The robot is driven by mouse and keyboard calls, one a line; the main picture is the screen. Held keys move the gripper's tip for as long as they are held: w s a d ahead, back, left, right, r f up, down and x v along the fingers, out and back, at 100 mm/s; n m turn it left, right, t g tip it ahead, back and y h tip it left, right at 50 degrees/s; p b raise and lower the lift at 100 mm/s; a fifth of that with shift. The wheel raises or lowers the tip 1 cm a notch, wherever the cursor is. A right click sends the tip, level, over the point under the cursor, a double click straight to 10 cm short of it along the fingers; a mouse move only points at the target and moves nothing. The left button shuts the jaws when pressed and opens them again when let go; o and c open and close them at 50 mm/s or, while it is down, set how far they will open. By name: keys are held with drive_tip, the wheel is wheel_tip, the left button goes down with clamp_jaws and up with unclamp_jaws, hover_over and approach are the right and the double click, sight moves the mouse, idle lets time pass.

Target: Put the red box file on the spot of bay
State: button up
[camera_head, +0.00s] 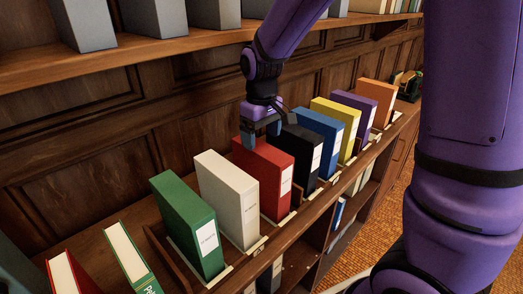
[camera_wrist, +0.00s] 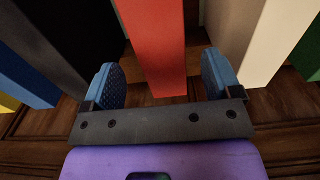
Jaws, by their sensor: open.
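The red box file (camera_head: 264,178) stands upright on the shelf between the white file and the black file. It has a white label on its front. My gripper (camera_head: 262,130) is above the back top edge of the red file, pointing down. In the wrist view the red file (camera_wrist: 152,45) lies between the two blue fingertips of my gripper (camera_wrist: 160,82), with a gap on each side. The gripper is open and holds nothing. The word bay marks no spot that I can tell apart from the small labelled places along the shelf edge.
The white file (camera_head: 228,196) and black file (camera_head: 302,160) stand close on either side. Green (camera_head: 188,222), blue (camera_head: 318,140), yellow (camera_head: 337,126), purple (camera_head: 358,112) and orange (camera_head: 376,100) files share the row. An upper shelf (camera_head: 150,48) with grey files overhangs behind.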

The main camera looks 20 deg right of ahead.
wheel_tip(320, 180, up, 5)
drive_tip(key=shift+s+d+r, duration=0.1)
drive_tip(key=shift+r, duration=0.15)
drive_tip(key=s+d+r+m+t, duration=0.2)
drive_tip(key=s+r, duration=0.3)
drive_tip(key=s, duration=0.6)
drive_tip(key=s+d+r+m+t, duration=0.2)
drive_tip(key=s+d+r+t, duration=0.1)
drive_tip(key=s, duration=0.8)
drive_tip(key=shift+s+d+r+m, duration=0.3)
drive_tip(key=shift+s+d+r, duration=0.1)
drive_tip(key=shift+d+r, duration=0.5)
